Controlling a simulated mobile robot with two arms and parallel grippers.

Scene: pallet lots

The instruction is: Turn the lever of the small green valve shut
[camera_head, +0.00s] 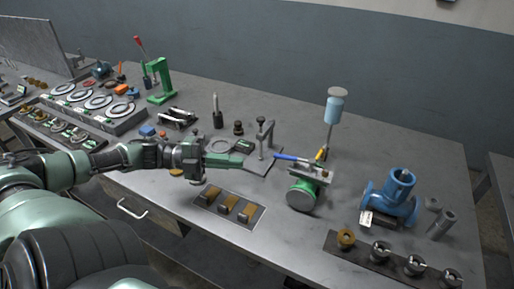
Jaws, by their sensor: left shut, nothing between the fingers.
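A short yellow piece (320,155) sticks up beside the lever's right end. My left gripper (240,160) is shut and empty, its green fingers pointing right. In the picture its tips are a short way left of the lever's free end, with a gap between them. My right gripper is not in view.
A grey clamp stand (263,138) is close behind and left of the valve. A blue pump body (393,198) stands to the right. A post with a light-blue cylinder (335,108) rises behind. A tray of brass pieces (228,207) lies in front of my gripper.

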